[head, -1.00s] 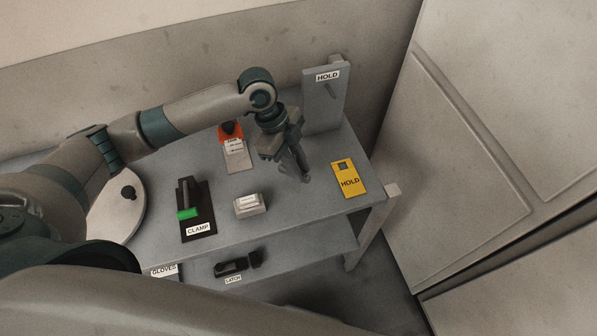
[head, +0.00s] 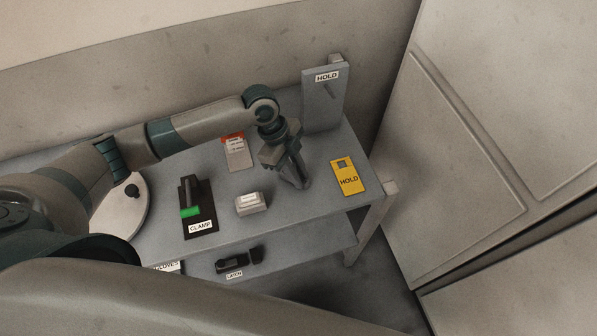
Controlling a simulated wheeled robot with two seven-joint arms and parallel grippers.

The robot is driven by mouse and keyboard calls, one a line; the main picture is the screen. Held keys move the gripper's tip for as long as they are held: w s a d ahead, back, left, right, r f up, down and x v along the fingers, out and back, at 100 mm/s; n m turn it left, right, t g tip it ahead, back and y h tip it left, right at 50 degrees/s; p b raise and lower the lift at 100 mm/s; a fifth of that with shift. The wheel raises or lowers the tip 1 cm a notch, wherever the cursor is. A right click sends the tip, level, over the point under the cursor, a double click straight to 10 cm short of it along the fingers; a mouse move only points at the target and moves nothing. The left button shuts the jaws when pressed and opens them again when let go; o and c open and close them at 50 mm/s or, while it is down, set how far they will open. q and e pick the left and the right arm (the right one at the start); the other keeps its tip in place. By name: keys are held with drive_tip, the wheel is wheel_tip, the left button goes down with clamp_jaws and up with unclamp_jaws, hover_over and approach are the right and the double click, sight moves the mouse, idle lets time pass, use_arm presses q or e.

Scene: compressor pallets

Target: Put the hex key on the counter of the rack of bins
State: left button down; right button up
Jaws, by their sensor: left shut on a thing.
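My left gripper (head: 301,184) points down at the right part of the grey table, between a small light box and the yellow HOLD tag. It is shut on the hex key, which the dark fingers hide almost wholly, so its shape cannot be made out. The fingertips are at or just above the tabletop; I cannot tell whether they touch it. The rack of bins is not in view. My right gripper is not in view.
The grey table (head: 290,215) holds a clamp (head: 190,190), a light box (head: 251,203), a yellow HOLD tag (head: 348,177), an orange-topped tag (head: 238,155) and a round disc (head: 118,208). An upright HOLD board (head: 324,100) stands behind. A latch (head: 238,262) lies on the lower shelf.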

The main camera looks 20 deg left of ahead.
use_arm(q)
drive_tip(key=shift+f, duration=0.1)
drive_tip(key=c, duration=1.6)
unclamp_jaws()
drive_tip(key=shift+c, duration=0.2)
drive_tip(key=shift+r, duration=0.2)
drive_tip(key=shift+w+a+r, duration=0.1)
drive_tip(key=shift+a+r, duration=0.2)
drive_tip(key=shift+r, duration=0.2)
drive_tip(key=b+v, duration=0.3)
drive_tip(key=v, duration=0.7)
drive_tip(key=shift+r, duration=0.4)
drive_tip(key=shift+a, duration=0.1)
